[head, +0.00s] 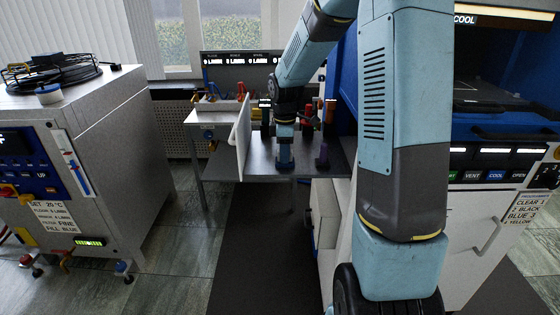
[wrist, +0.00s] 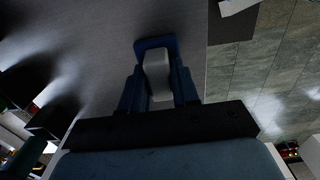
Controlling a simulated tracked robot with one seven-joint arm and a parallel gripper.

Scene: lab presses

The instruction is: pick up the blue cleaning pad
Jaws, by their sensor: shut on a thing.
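The blue cleaning pad (wrist: 155,44) is between the fingertips of my gripper (wrist: 158,80) in the wrist view. It shows as a dark blue edge with a pale grey block behind it, between the two fingers. My gripper is shut on it. In the head view my gripper (head: 284,148) points down over the dark tabletop (head: 262,160), with the small blue pad (head: 284,162) at its tip, near the front edge. I cannot tell whether the pad touches the tabletop.
A white upright panel (head: 240,140) stands to the left. A grey machine (head: 90,150) is at far left, a blue press (head: 490,130) at right. Floor between is free.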

